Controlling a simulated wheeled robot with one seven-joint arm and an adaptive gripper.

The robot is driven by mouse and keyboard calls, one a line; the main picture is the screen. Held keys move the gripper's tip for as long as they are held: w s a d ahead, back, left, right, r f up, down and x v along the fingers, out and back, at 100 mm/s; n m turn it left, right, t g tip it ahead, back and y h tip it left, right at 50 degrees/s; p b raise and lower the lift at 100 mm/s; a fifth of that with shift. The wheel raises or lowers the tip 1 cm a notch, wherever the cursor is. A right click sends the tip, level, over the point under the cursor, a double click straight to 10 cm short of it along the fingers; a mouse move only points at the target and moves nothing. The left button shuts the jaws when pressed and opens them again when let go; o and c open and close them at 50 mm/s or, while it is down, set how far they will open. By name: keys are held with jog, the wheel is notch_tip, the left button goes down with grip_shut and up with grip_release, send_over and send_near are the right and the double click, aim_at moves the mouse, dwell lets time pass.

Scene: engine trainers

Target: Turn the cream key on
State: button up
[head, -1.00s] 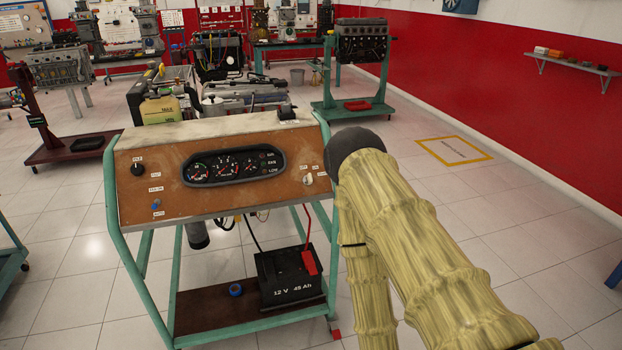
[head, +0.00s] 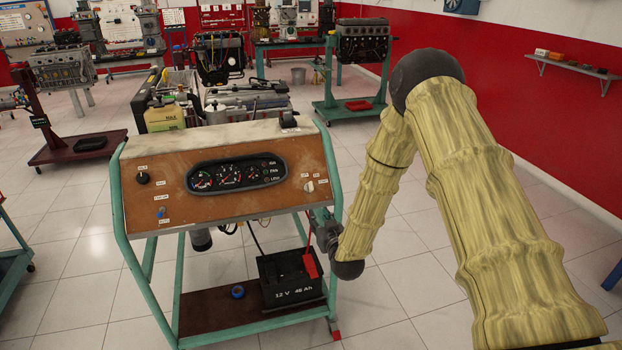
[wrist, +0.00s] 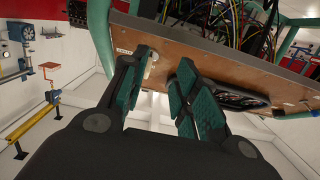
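The cream key (head: 309,187) sits at the right end of the brown instrument panel (head: 235,212), among small white labels. My gripper (head: 323,222) is in front of the panel's lower right corner, below and a little right of the key, partly hidden by my arm. In the wrist view my gripper (wrist: 163,63) is open, with two teal-padded fingers apart and nothing between them. The panel shows there upside down, and a pale piece that looks like the key (wrist: 151,68) is beside one fingertip. I cannot tell whether they touch.
A green frame (head: 119,220) carries the panel. A black battery (head: 290,280) with a red clamp stands on its lower shelf, beside a blue tape roll (head: 237,291). An engine on a stand (head: 362,50) is behind.

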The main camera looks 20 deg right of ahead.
jog(key=t, duration=0.2)
send_near(311, 182)
jog(key=w+p, duration=0.3)
jog(key=w, duration=0.7)
jog(key=shift+w+r, duration=0.15)
jog(key=shift+w, duration=0.05)
